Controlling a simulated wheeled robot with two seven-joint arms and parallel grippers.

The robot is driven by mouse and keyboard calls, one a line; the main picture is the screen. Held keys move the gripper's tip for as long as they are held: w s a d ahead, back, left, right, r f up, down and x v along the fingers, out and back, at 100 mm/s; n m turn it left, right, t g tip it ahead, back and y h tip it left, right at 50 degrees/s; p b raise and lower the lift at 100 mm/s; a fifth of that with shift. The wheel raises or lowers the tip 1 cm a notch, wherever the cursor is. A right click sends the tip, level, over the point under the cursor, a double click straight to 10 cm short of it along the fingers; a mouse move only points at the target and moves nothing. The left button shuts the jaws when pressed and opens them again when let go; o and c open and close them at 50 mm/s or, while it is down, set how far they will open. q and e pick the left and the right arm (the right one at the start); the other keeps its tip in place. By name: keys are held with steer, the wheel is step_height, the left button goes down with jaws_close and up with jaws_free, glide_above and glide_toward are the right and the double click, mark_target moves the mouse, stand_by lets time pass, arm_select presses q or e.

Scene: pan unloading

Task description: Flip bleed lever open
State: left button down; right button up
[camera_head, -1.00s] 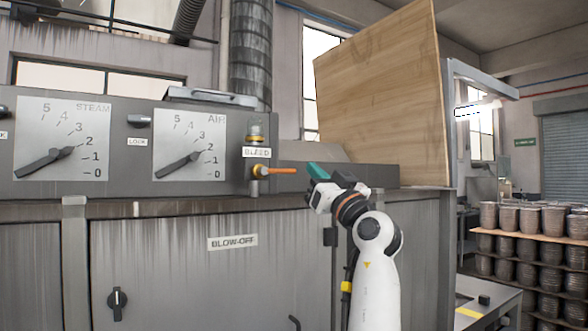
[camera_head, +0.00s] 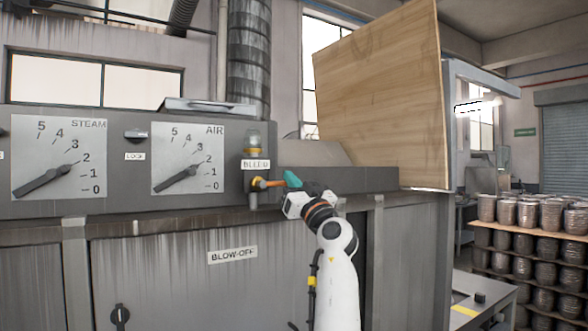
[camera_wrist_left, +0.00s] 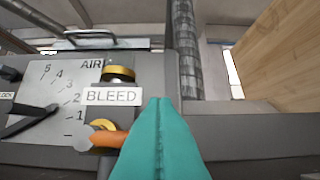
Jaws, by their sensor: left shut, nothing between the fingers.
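The bleed lever (camera_head: 272,184) is an orange bar on a brass valve below the BLEED label (camera_head: 256,165). It points right, roughly level, in the head view. In the left wrist view the lever (camera_wrist_left: 112,139) runs right until the teal fingers cover its end. My left gripper (camera_head: 291,178) is shut and empty, with its teal fingertips at the lever's right end. The closed fingers also show in the left wrist view (camera_wrist_left: 164,105). I cannot tell whether they touch the lever. My right gripper is not in view.
The STEAM dial (camera_head: 60,160) and AIR dial (camera_head: 188,158) sit left of the valve on the grey panel. A ledge runs below them. A large wooden board (camera_head: 380,100) stands at the right, and stacked pans (camera_head: 530,215) stand beyond it.

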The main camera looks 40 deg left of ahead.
arm_select(q)
steer(key=shift+s, duration=0.1)
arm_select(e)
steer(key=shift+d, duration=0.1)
arm_select(q)
steer(key=shift+f+m, duration=0.2)
steer(key=shift+m, duration=0.2)
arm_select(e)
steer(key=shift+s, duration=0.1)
arm_select(q)
steer(key=shift+m+t, duration=0.4)
steer(key=shift+t, duration=0.2)
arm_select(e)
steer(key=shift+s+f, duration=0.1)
